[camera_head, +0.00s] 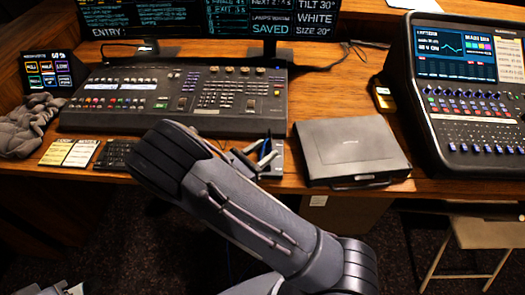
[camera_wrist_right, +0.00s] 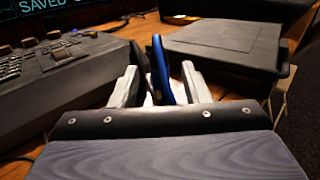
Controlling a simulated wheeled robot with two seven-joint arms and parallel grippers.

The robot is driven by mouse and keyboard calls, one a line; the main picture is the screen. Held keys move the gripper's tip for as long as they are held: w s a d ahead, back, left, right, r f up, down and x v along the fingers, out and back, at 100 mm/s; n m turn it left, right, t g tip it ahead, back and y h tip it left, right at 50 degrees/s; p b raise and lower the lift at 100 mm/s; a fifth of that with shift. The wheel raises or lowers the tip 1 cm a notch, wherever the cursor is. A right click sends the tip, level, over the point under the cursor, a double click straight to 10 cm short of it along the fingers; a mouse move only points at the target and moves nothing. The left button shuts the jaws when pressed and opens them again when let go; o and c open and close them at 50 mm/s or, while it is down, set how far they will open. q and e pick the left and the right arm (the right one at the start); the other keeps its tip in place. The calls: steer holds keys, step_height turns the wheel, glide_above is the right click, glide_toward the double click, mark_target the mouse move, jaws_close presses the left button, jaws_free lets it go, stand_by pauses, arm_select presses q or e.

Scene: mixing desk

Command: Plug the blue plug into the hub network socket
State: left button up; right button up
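My right gripper (camera_head: 262,156) is over the desk's front edge, between the mixing console and the closed black case, partly hidden by my own arm. In the right wrist view its two pale fingers (camera_wrist_right: 158,78) stand apart. A narrow blue piece (camera_wrist_right: 161,68) and a dark strip show in the gap between them, with no clear grip on either. I cannot tell whether the blue piece is the blue plug. The hub network socket cannot be made out. Pale parts at the bottom left edge of the head view may be my left gripper (camera_head: 68,288), mostly cut off.
A lighting console (camera_head: 185,97) fills the desk's left middle. The closed black case (camera_head: 350,148) lies right of my right gripper. An audio mixer (camera_head: 470,95) stands at the right. Cards (camera_head: 70,152) and grey cloth (camera_head: 25,128) lie at the left. A folding chair (camera_head: 480,235) stands below right.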

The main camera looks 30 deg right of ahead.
steer(key=b+v, duration=0.1)
steer(key=v, duration=0.6)
steer(key=shift+s+a, duration=0.1)
steer(key=shift+a, duration=0.3)
steer(key=shift+d, duration=0.1)
steer(key=s+d+m+g+y, duration=0.2)
steer(key=s+m+g, duration=0.1)
steer(key=s+d+m+g+y, duration=0.3)
steer(key=shift+s+d+r, duration=0.15)
steer(key=shift+s+r, duration=0.05)
steer(key=s+a+r+m+t+y, duration=0.3)
steer(key=s+r+m+t+y, duration=0.3)
steer(key=s+r+m+y, duration=0.4)
steer(key=shift+s+r+m+t+y, duration=0.35)
steer(key=shift+s+m+y, duration=1.15)
steer(key=shift+m+y, duration=1.8)
